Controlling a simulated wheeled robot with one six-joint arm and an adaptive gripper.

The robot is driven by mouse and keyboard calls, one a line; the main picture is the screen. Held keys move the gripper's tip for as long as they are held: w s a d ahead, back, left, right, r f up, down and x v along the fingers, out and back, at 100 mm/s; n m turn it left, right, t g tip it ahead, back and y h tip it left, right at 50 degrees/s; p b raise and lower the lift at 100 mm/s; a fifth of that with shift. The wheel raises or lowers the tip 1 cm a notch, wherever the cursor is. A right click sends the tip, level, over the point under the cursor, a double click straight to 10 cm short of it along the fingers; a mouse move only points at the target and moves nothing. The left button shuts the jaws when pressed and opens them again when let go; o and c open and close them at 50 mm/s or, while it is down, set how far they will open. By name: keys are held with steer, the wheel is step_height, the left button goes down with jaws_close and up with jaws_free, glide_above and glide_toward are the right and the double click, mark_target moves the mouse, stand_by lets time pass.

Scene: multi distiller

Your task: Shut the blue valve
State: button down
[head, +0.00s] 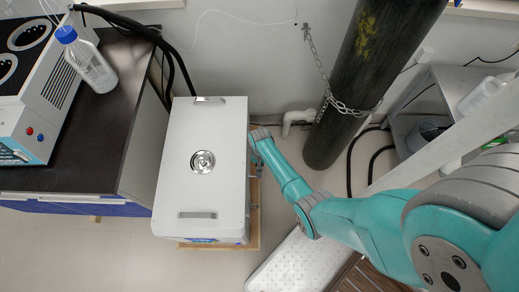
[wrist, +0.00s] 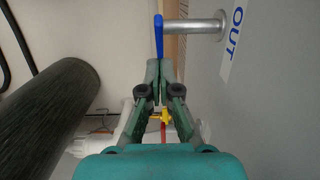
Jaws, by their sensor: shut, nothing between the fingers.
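In the wrist view the blue valve handle (wrist: 158,38) is a narrow blue lever beside a short metal pipe (wrist: 192,27) coming out of a grey panel marked OUT (wrist: 234,35). My gripper (wrist: 159,64) is shut and empty. Its fingertips are just below the lower end of the blue handle in the picture; I cannot tell whether they touch it. In the head view my gripper (head: 258,134) is at the right side of the white distiller box (head: 180,150). I cannot make out the blue handle there.
A yellow fitting with a red handle (wrist: 163,130) shows behind my fingers. A dark gas cylinder (head: 345,110) with a chain (head: 347,108) stands right of the box. A dark counter (head: 105,130) is at left. A white textured mat (head: 300,262) lies at lower middle.

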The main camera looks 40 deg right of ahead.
steer(key=shift+w+f+g+y, duration=0.1)
steer(key=shift+f+g+y, duration=0.45)
steer(key=shift+g+y, duration=0.45)
steer(key=shift+x, duration=1.1)
steer(key=shift+f, duration=0.5)
steer(key=shift+s+a+f, duration=0.1)
steer(key=shift+s+f, duration=0.05)
steer(key=shift+s, duration=0.05)
steer(key=shift+r, duration=0.85)
